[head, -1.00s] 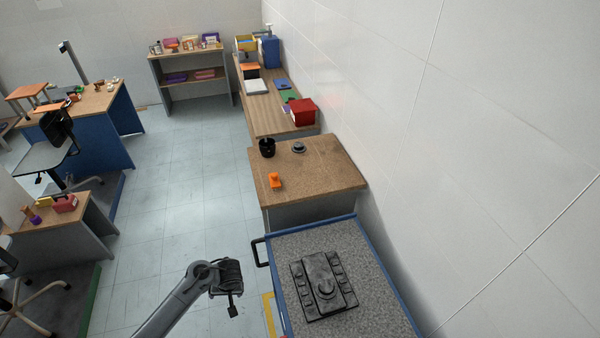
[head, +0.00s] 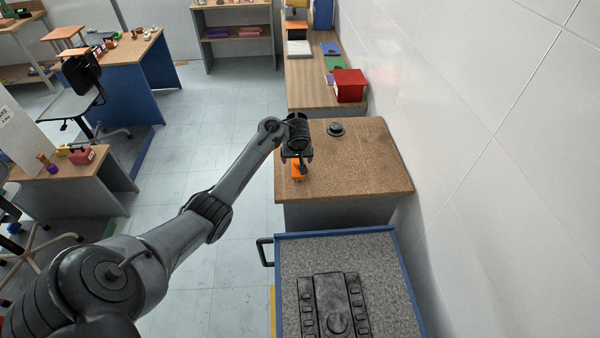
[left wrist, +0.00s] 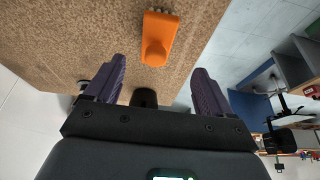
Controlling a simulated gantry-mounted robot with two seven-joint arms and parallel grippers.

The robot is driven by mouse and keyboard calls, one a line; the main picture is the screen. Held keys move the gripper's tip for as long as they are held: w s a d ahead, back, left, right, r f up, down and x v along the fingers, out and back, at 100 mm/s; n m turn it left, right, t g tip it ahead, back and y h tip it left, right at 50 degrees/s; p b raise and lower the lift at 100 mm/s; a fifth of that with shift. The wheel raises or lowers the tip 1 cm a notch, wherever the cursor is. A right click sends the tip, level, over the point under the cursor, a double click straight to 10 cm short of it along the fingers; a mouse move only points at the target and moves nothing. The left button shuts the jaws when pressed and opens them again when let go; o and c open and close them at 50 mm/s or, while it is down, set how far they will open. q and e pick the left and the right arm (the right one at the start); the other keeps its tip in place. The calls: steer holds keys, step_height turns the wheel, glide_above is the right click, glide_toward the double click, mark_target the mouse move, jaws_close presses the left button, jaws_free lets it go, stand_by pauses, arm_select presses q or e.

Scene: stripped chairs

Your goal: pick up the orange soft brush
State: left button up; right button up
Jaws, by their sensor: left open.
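The orange soft brush (left wrist: 158,38) lies on the brown speckled tabletop (head: 360,165), close to its left edge. In the head view the brush (head: 298,171) is partly hidden by my left gripper (head: 297,158), which is over it. In the left wrist view the open fingers of my left gripper (left wrist: 157,85) are apart with nothing between them, and the brush lies ahead of their tips. I cannot tell the exact height of the fingers above the tabletop. My right gripper is in neither view.
A dark round object (head: 336,129) sits on the same tabletop. A red box (head: 349,86) stands on the bench behind. A blue-edged cart with a grey top (head: 385,285) stands in front, bearing a dark panel (head: 334,305). Floor is open to the left.

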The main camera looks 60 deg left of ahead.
mark_target(298, 161)
arm_select(q)
steer(key=f, duration=0.1)
steer(key=w+a+f+b, duration=0.1)
steer(key=f, duration=0.1)
steer(key=shift+w+a, duration=0.2)
steer(key=shift+w+a+f+b, duration=0.1)
steer(key=shift+a+f+b, duration=0.1)
steer(key=shift+f+b, duration=0.3)
steer(key=shift+w+a+f, duration=0.1)
steer(key=shift+a+f, duration=0.1)
steer(key=shift+f, duration=0.2)
steer(key=shift+a+b+x, duration=0.2)
steer(key=shift+b+x, duration=1.15)
steer(key=shift+x, duration=0.95)
steer(key=shift+w+r, duration=0.1)
steer(key=shift+r, duration=0.05)
steer(key=c, duration=1.2)
steer(key=shift+r, duration=0.15)
